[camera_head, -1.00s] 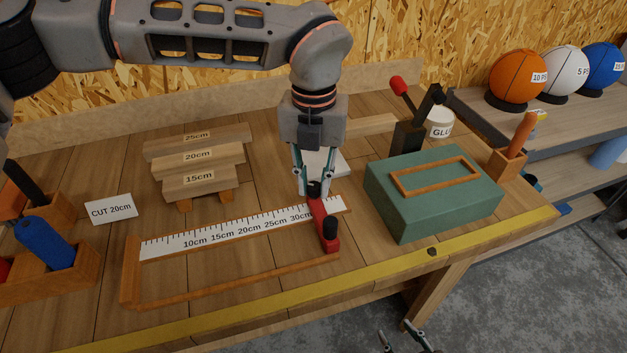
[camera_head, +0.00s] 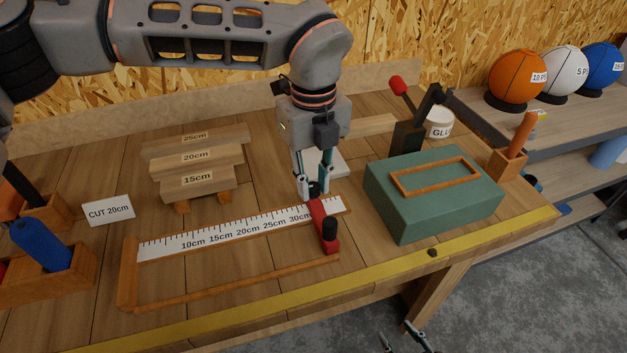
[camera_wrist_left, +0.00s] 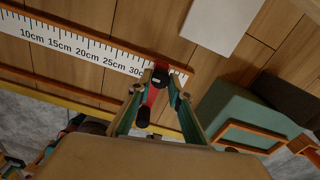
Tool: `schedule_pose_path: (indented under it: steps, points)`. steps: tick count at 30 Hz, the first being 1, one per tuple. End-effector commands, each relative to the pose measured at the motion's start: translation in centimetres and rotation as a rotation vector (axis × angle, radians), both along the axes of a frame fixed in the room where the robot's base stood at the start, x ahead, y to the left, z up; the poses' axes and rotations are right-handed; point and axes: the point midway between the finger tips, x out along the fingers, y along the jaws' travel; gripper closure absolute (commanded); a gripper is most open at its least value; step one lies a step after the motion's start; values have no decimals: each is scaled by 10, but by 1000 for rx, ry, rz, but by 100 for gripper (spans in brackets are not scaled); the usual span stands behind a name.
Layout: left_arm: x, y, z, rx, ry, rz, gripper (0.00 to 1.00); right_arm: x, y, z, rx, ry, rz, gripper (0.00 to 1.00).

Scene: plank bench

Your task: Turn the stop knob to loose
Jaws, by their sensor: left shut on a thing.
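The ruler jig (camera_head: 245,228) lies on the bench, with marks from 10cm to 30cm. Its red stop (camera_head: 324,218) sits at the right end, just past the 30cm mark, with a black handle (camera_head: 330,229) at its front. My left gripper (camera_head: 314,190) points down and is shut on the small black stop knob (camera_head: 314,188) at the stop's back end. The knob (camera_wrist_left: 160,76) also shows between the fingers in the left wrist view, partly hidden. The fingertips of my right gripper (camera_head: 402,339) show at the bottom edge, apart and empty.
A green box (camera_head: 415,210) with a wooden frame on top stands right of the stop. Stacked planks (camera_head: 198,165) and a CUT 20cm card (camera_head: 108,210) are to the left. A white slab (camera_head: 328,163) lies behind the gripper.

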Motion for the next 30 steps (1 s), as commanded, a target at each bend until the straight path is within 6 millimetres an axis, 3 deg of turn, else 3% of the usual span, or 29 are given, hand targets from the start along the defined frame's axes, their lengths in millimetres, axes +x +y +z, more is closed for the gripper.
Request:
schedule_pose_path:
  steps: [14,15,16,26,30]
  points:
    - [0,0,0,0,0,14,100,0,0,0,-1,0,-1,60]
    - [0,0,0,0,0,14,71,0,0,0,0,-1,-1,60]
    - [0,0,0,0,0,14,64,0,0,0,0,-1,-1,60]
    - [0,0,1,0,0,12,64,1,-2,-1,-4,-1,2,60]
    - [1,0,10,-1,-3,12,64,1,-1,-1,-3,-1,1,60]
